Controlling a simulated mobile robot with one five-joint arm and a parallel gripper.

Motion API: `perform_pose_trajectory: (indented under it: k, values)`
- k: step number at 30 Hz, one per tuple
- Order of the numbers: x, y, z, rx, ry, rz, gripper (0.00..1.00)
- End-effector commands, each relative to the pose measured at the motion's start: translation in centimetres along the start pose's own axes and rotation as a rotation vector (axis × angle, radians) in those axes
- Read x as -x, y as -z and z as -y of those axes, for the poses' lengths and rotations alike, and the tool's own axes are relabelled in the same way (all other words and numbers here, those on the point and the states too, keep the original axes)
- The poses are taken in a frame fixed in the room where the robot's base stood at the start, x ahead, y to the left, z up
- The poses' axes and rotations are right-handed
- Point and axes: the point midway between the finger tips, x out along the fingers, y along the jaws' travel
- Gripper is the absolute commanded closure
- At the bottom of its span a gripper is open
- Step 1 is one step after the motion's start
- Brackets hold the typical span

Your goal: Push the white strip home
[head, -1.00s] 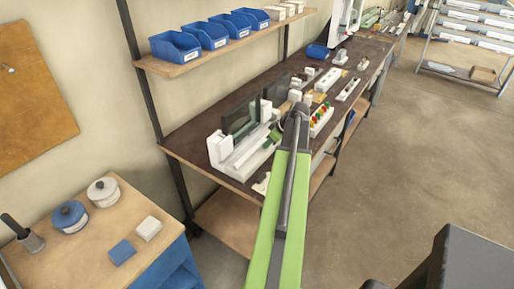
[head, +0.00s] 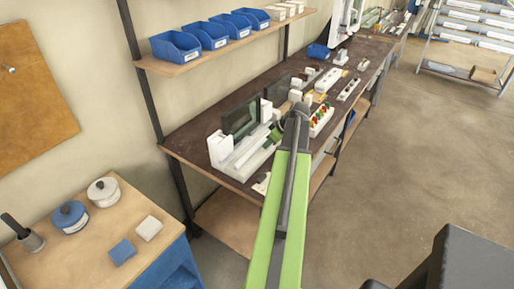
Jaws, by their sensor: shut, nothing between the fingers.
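The white strip (head: 250,150) appears as a long pale bar lying along the white clamp fixture (head: 219,150) near the front edge of the bench. Strip and fixture are both pale, so I cannot tell how far the strip is seated. My gripper (head: 275,136) is small and dark green, at the far end of my arm, over the right end of the fixture. It looks shut and empty. I cannot tell whether it touches the strip. My arm hides part of the bench beside it.
A dark upright panel (head: 241,117) stands behind the fixture. A block with red, yellow and green buttons (head: 321,120) sits to the right of my arm. Blue bins (head: 175,47) line the shelf above.

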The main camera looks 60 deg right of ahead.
Motion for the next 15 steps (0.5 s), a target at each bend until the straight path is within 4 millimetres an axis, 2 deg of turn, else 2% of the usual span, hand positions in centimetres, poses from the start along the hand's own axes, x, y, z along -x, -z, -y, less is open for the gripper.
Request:
perform_pose_trajectory:
  k: [15]
  values:
    - [-0.8,1.4,-0.1,0.000,0.000,0.000,1.00]
